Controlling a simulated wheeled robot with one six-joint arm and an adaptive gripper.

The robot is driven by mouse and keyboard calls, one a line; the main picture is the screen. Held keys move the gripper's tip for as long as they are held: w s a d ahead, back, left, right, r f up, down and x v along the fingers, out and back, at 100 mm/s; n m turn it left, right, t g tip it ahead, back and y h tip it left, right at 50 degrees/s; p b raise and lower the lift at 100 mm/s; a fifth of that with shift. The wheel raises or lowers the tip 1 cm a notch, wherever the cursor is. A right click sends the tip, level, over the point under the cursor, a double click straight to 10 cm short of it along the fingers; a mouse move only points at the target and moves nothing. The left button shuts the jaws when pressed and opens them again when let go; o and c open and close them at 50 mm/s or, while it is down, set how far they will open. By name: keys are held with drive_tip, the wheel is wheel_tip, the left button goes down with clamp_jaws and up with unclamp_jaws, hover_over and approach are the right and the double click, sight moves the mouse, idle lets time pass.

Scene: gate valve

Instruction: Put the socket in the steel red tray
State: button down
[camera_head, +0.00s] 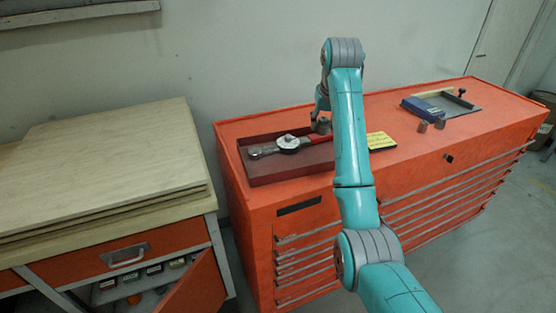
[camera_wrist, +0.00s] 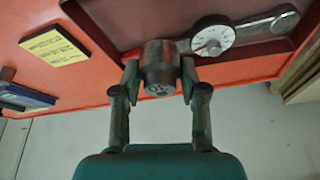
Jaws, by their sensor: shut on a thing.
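The socket (camera_wrist: 160,66) is a grey metal cylinder held between the two fingers of my gripper (camera_wrist: 158,84) in the wrist view. In the head view, the socket (camera_head: 321,126) shows just left of my arm, at the right part of the red steel tray (camera_head: 292,172). My gripper (camera_head: 321,104) is partly hidden by my arm there. The tray's floor and rim (camera_wrist: 130,48) lie behind the socket in the wrist view. I cannot tell whether the socket touches the tray floor.
A dial torque wrench (camera_head: 288,143) lies in the tray, close to the socket. A yellow note (camera_head: 381,141) lies right of the tray on the orange cabinet (camera_head: 350,104). Further right are a blue box (camera_head: 418,108), a grey tray (camera_head: 462,102) and two small metal cylinders (camera_head: 440,123).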

sight(316, 158)
drive_tip(key=shift+s+a+f, duration=0.1)
drive_tip(key=shift+a+f, duration=0.05)
drive_tip(key=shift+a, duration=0.1)
drive_tip(key=shift+a+f, duration=0.1)
drive_tip(key=shift+f, duration=0.25)
wheel_tip(316, 158, down, 9)
drive_tip(key=shift+f, duration=0.2)
drive_tip(key=c, duration=0.6)
unclamp_jaws()
drive_tip(key=shift+r, duration=0.1)
